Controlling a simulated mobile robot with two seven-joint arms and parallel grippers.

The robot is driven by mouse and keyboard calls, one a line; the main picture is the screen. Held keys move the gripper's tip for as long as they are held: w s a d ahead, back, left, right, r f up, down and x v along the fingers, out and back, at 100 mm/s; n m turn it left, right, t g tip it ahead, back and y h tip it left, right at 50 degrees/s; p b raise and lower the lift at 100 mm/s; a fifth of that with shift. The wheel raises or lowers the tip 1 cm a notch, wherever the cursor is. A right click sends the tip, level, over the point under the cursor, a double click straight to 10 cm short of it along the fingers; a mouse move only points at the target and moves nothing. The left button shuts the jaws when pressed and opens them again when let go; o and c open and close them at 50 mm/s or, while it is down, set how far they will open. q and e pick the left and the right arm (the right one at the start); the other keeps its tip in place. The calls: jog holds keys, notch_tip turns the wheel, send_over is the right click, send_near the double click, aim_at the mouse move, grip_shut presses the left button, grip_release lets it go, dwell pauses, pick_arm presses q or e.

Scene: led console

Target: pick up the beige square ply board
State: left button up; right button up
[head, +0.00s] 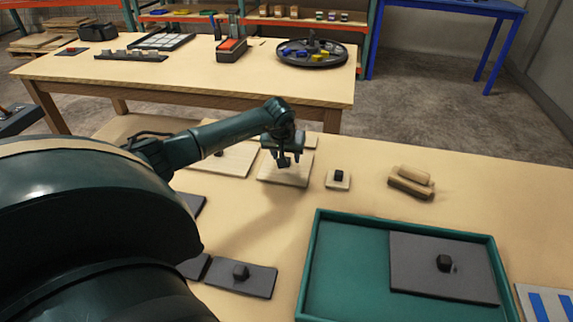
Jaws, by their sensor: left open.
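Several beige ply boards lie on the near table. A square one (297,174) lies under my left gripper (284,162), which partly covers it. A wider beige board (236,163) with a dark knob lies to its left, partly behind my arm. A small beige square (338,185) with a black knob lies to its right. My left gripper is open, its fingers pointing down at the middle of the square board. I cannot tell whether they touch its knob, which is hidden. My right gripper is not in view.
A green tray (345,218) holding a dark grey board (420,270) with a black knob stands at the front right. Dark boards (258,283) lie at front left. Two wooden blocks (410,182) lie right of the small square. Another table (200,75) stands behind.

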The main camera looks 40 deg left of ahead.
pick_arm(q)
jog(key=shift+w+a+f, duration=0.1)
jog(key=shift+w+f, duration=0.1)
jog(key=shift+f, duration=0.5)
jog(key=shift+c, duration=0.3)
jog(key=shift+r, duration=0.1)
grip_shut()
